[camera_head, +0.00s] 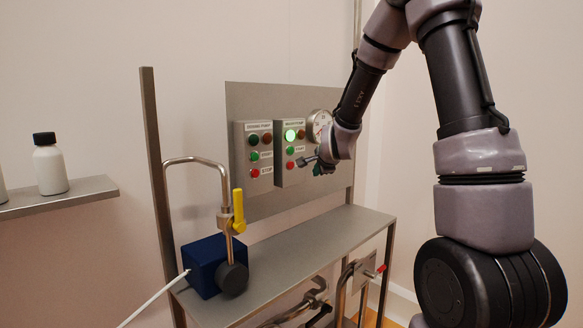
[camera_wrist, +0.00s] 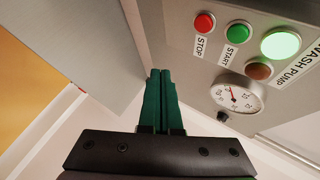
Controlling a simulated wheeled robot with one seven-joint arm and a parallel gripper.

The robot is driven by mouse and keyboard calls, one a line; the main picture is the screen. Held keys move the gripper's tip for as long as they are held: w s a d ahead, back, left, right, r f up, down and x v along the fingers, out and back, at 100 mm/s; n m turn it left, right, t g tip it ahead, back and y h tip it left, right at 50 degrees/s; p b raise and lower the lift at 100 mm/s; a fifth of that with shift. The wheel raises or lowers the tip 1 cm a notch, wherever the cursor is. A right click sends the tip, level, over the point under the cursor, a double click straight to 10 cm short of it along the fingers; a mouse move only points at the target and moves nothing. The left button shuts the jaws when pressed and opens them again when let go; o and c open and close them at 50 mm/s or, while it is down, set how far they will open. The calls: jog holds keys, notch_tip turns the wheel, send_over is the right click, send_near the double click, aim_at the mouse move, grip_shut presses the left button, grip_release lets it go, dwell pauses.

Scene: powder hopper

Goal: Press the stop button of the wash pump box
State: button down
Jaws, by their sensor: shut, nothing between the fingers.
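The wash pump box (camera_head: 283,178) is the right one of two grey boxes on the back panel. Its green lamp (camera_head: 290,135) is lit; the lamp also shows bright in the wrist view (camera_wrist: 281,43). Its red stop button (camera_head: 291,165) is the lowest, below the green start button (camera_head: 290,151). In the wrist view the stop button (camera_wrist: 204,23) carries a STOP label. My gripper (camera_wrist: 160,73) is shut and empty, its green fingertips apart from the stop button in the picture. In the head view my gripper (camera_head: 303,162) is just right of that button; the depth gap is unclear.
The dosing pump box (camera_head: 240,162), with similar buttons, is close on the left. A round gauge (camera_wrist: 239,94) is beside the wash pump box. Below are a steel shelf (camera_head: 300,240), a bent pipe with a yellow lever (camera_head: 238,210) and a blue block (camera_head: 200,265).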

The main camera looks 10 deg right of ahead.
jog(key=w+a, duration=0.5)
jog(key=w, duration=0.2)
dwell(0.3)
jog(key=shift+w+a, duration=0.1)
dwell(1.8)
jog(key=shift+w+a, duration=0.2)
jog(key=shift+w, duration=0.1)
jog(key=shift+w+a, duration=0.25)
dwell(0.7)
dwell(0.3)
jog(key=shift+s+d, duration=0.5)
jog(key=shift+s, duration=0.15)
jog(key=s+d, duration=0.1)
jog(key=s, duration=0.1)
jog(key=s+d, duration=0.2)
dwell(0.4)
